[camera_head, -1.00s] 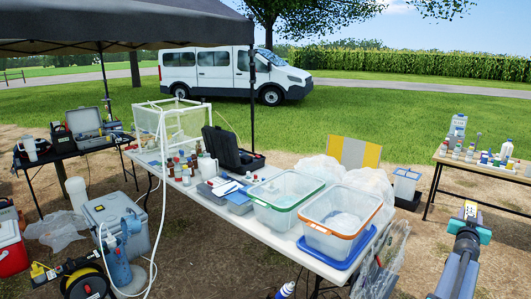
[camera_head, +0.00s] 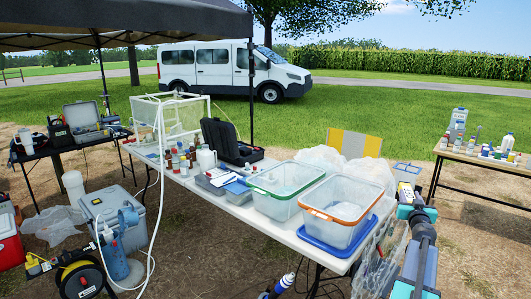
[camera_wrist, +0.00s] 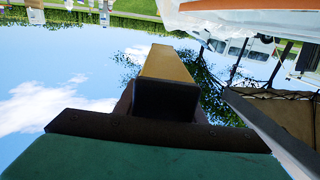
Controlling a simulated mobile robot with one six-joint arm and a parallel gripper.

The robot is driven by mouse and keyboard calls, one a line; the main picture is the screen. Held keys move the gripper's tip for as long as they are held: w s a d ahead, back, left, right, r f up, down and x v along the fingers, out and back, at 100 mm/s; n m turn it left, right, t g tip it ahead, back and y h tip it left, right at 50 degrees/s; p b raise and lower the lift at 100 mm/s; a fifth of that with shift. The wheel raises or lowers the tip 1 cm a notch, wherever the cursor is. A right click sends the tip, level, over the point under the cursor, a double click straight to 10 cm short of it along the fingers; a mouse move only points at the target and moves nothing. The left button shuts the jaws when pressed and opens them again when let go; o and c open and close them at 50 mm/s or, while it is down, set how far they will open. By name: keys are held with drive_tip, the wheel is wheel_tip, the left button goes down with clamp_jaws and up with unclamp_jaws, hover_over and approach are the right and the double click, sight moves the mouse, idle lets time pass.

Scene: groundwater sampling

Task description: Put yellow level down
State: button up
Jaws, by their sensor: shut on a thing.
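The yellow level (camera_head: 404,190) shows as a small yellow piece at the end of my arm, right of the white table in the head view. In the wrist view the yellow level (camera_wrist: 168,66) is a yellow bar pointing away from me, with a dark square end close to the camera. My gripper (camera_head: 407,199) is shut on it and holds it in the air beside the table's right end. My gripper (camera_wrist: 165,108) hides part of the level, and its full length is hard to tell.
The white table (camera_head: 292,239) holds a green-rimmed bin (camera_head: 284,191), an orange-rimmed bin (camera_head: 340,210) on a blue lid, bottles and a black case. A wooden table (camera_head: 484,173) with bottles stands at right. A yellow-black reel (camera_head: 82,278) stands on the ground at left.

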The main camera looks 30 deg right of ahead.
drive_tip(key=w+a+f+n+t+y+b, duration=0.2)
drive_tip(key=w+a+f+n+y+b, duration=0.25)
drive_tip(key=a, duration=0.85)
drive_tip(key=w+a+f+n+t+y+b, duration=0.15)
drive_tip(key=w+a+f+y+b, duration=0.3)
drive_tip(key=w+a, duration=0.6)
drive_tip(key=w+a+f+n+t+y+b, duration=0.2)
drive_tip(key=w+a+f+n+y+b, duration=0.25)
drive_tip(key=a, duration=1.05)
drive_tip(key=s+a+f+n+g+y+b, duration=0.2)
drive_tip(key=a+f+n+y+b, duration=0.1)
drive_tip(key=a, duration=0.9)
drive_tip(key=s+a+f+n+g+y+b, duration=0.2)
drive_tip(key=a+f+y, duration=0.4)
drive_tip(key=a, duration=0.7)
drive_tip(key=s+a+f+n+g+y+b, duration=0.2)
drive_tip(key=a+f+n+g+y+b, duration=0.1)
drive_tip(key=a, duration=1)
wheel_tip(320, 180, down, 4)
drive_tip(key=n+y+b, duration=0.1)
drive_tip(key=y+b, duration=0.1)
drive_tip(key=shift+s+r+g+b, duration=0.2)
drive_tip(key=shift+s+g+b, duration=0.05)
drive_tip(key=shift+g+b, duration=0.15)
drive_tip(key=shift+r, duration=0.1)
wheel_tip(320, 180, up, 7)
drive_tip(key=p, duration=1.4)
drive_tip(key=shift+p, duration=0.3)
